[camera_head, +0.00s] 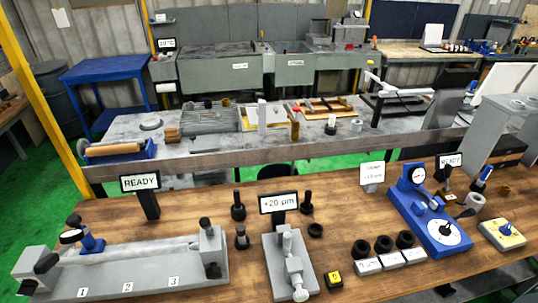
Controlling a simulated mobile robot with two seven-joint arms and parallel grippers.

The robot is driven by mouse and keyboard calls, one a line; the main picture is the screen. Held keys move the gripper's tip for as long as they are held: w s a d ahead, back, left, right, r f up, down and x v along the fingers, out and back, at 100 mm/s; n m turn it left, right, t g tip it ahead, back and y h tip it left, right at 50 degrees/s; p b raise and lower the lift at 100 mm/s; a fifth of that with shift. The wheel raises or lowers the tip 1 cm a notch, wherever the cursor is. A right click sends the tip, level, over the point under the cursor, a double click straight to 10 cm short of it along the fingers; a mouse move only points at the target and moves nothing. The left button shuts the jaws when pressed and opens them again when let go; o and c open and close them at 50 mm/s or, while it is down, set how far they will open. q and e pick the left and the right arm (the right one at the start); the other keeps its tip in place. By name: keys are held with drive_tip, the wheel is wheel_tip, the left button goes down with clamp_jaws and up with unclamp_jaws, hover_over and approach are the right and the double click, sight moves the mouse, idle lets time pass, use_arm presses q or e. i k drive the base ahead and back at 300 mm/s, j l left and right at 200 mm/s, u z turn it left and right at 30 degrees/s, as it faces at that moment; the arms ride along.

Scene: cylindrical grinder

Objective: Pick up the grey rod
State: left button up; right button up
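A long grey bench fixture (130,283) marked 1, 2 and 3 lies at the front left of the wooden table. It has an upright block at each end and a dial gauge (72,236) on a blue stand behind it. A slim light-grey bar shape (145,248) runs lengthwise between the end blocks. I cannot tell for sure whether this is the grey rod or part of the fixture. No other clear grey rod shows. Neither of my grippers is in view.
A grey micrometer stand (284,268) with a "+20 µm" sign (279,203) stands mid-table. A blue gauge stand (430,220), black rings (383,244) and a yellow block (502,234) are to the right. A "READY" sign (140,183) rises behind the fixture. A grey bench (300,142) lies beyond.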

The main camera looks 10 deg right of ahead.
sight(287, 247)
drive_tip(key=z, duration=0.55)
drive_tip(key=i+l+u, duration=0.2)
drive_tip(key=l, duration=0.2)
drive_tip(key=i+j+z, duration=0.25)
drive_tip(key=j, duration=0.2)
drive_tip(key=i+j, duration=0.2)
drive_tip(key=j+z, duration=0.25)
drive_tip(key=j, duration=1.2)
